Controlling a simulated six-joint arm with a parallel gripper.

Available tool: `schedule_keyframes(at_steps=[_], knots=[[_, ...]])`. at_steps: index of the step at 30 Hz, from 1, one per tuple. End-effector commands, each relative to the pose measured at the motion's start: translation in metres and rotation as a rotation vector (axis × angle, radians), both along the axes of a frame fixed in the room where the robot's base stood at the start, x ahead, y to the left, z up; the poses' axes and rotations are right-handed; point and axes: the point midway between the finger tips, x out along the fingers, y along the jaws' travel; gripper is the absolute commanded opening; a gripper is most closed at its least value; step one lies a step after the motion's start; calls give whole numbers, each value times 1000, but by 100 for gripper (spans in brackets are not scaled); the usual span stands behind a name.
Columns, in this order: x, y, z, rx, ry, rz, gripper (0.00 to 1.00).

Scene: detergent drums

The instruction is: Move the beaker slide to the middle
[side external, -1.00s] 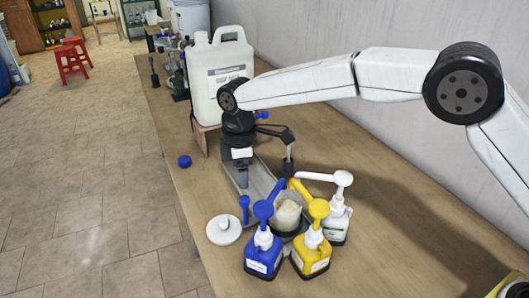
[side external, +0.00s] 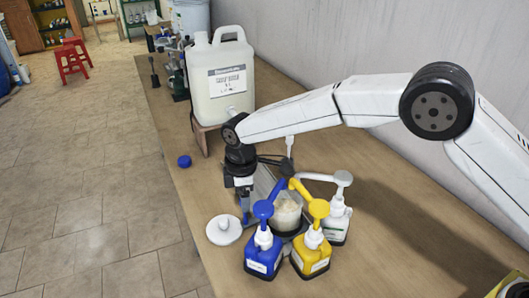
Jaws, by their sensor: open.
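The beaker (side external: 287,214) holds pale, whitish contents and stands at the near end of the grey slide (side external: 265,182), just behind the pump bottles. An upright blue handle (side external: 245,217) stands at the slide's left side, beside the beaker. My gripper (side external: 243,207) points down and is open, with its fingers low at the blue handle. I cannot tell whether the fingers straddle the handle or are beside it. My wrist and hand hide part of the slide's far end.
A blue pump bottle (side external: 264,250), a yellow one (side external: 311,250) and a white one (side external: 338,217) crowd the beaker's front and right. A white lid (side external: 223,230) lies left. A large white drum (side external: 222,80) stands behind.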

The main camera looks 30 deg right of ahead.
Motion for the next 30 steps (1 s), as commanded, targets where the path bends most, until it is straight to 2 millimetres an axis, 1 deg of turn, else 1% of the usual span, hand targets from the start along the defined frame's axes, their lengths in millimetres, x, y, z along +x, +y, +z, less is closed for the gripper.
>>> schedule_keyframes(at_steps=[3, 11, 12, 14, 15, 18, 30], knots=[[0, 0, -4, 0, 0, 0, 72], [0, 0, -5, 1, -1, 0, 72], [0, 0, -5, 1, -1, 0, 60], [0, 0, -5, 1, -1, 0, 40], [0, 0, -5, 1, -1, 0, 28], [0, 0, -5, 1, -1, 0, 0], [0, 0, -4, 1, 0, 0, 0]])
